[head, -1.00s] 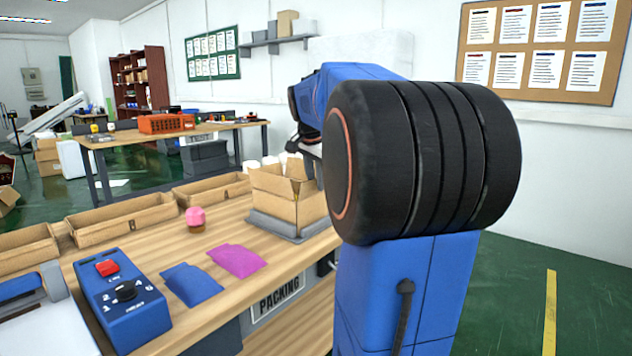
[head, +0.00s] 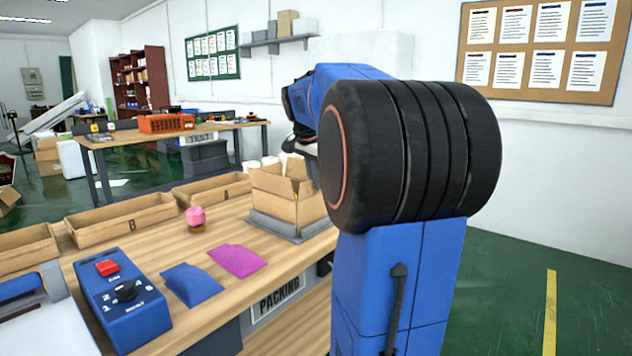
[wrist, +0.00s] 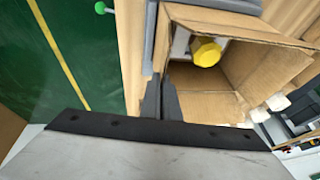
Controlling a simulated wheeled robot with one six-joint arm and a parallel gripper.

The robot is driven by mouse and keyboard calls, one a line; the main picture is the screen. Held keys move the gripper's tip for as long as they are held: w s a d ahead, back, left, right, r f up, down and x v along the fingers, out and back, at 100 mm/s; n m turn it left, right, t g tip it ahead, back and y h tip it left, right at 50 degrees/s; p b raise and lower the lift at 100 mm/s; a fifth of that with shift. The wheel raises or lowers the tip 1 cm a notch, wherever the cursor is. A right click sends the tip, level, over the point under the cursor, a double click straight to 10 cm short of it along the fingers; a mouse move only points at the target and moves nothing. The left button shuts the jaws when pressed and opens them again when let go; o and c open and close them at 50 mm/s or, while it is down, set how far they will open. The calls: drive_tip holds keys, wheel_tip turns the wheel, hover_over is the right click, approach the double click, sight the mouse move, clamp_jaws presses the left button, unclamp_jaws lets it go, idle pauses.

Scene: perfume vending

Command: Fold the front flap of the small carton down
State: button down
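The small carton (head: 292,207) stands on a grey base on the packing bench, its top open with flaps standing up. In the wrist view the open carton (wrist: 285,68) is seen from above, and a yellow-capped item (wrist: 206,51) sits inside it. My gripper (wrist: 162,78) shows as two dark fingers close together, with nothing visible between them. They are beside the carton's near-left edge in the wrist view; I cannot tell whether they touch it. In the head view my arm hides the gripper. Which flap is the front one is not clear.
A blue control box (head: 122,300) and cardboard trays (head: 122,219) are farther left. White items stand just behind the carton.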

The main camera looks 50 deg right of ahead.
sight(317, 193)
drive_tip(key=w+g, duration=0.1)
drive_tip(key=g, duration=0.1)
drive_tip(key=w+n+g, duration=0.1)
drive_tip(key=g, duration=0.1)
drive_tip(key=w+g, duration=0.1)
drive_tip(key=g, duration=0.2)
drive_tip(key=shift+w+a+f+h, duration=0.15)
drive_tip(key=shift+w+f+h, duration=0.15)
drive_tip(key=shift+w+a+f+n+g+h, duration=0.15)
drive_tip(key=shift+w+f+n+g, duration=0.1)
drive_tip(key=shift+g, duration=0.5)
drive_tip(key=shift+w+d+f+n+g+h, duration=0.1)
drive_tip(key=shift+w+f+n+g, duration=0.15)
drive_tip(key=shift+g, duration=0.55)
drive_tip(key=shift+w+a+f+n+g+h, duration=0.15)
drive_tip(key=shift+n+g, duration=0.15)
drive_tip(key=shift+g, duration=0.45)
drive_tip(key=shift+d, duration=0.1)
drive_tip(key=c, duration=2.5)
unclamp_jaws()
drive_tip(key=o, duration=0.5)
